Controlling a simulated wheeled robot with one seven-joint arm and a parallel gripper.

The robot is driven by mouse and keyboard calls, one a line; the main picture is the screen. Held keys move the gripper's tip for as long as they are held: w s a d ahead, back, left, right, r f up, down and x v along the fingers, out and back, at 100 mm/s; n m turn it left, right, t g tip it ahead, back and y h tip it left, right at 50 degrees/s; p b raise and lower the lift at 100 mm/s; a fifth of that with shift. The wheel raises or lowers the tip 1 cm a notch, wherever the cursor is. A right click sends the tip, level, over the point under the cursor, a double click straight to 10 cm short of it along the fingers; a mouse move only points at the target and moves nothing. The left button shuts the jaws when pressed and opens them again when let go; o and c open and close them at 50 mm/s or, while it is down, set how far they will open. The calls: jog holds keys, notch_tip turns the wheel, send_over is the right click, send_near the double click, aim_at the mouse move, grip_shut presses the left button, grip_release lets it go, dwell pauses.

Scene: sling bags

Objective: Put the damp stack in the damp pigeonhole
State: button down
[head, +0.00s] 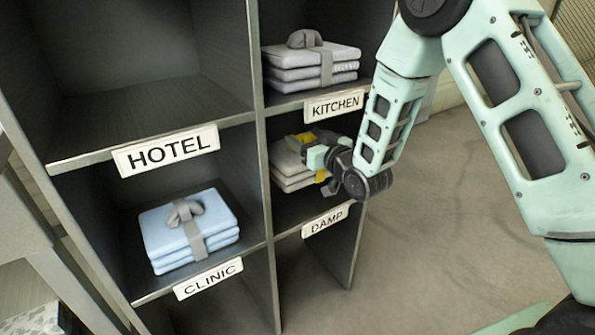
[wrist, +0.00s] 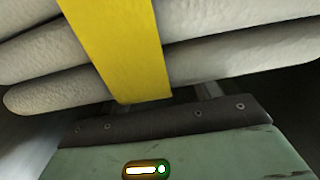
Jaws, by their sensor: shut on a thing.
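The damp stack (head: 287,166) is a pile of folded off-white cloths with a yellow band (wrist: 122,45). It is inside the pigeonhole labelled DAMP (head: 326,220), above that label. My gripper (head: 314,150) reaches into this pigeonhole from the right and is shut on the stack at its yellow band. In the wrist view the cloth layers (wrist: 225,50) fill the upper part, close to the gripper body. The fingertips are hidden, and I cannot tell whether the stack touches the shelf floor.
The KITCHEN pigeonhole (head: 335,105) above holds a grey-banded stack (head: 312,65). The CLINIC pigeonhole (head: 208,279) to the left holds a blue stack (head: 187,230). The HOTEL pigeonhole (head: 168,150) is empty. A dark divider (head: 261,130) stands left of the damp stack. Open floor (head: 440,220) lies to the right.

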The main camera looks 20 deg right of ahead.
jog(key=shift+f+b, duration=1.15)
jog(key=shift+f, duration=2.55)
jog(key=shift+f, duration=0.2)
jog(key=shift+c, duration=1.6)
grip_release()
jog(key=shift+r, duration=0.1)
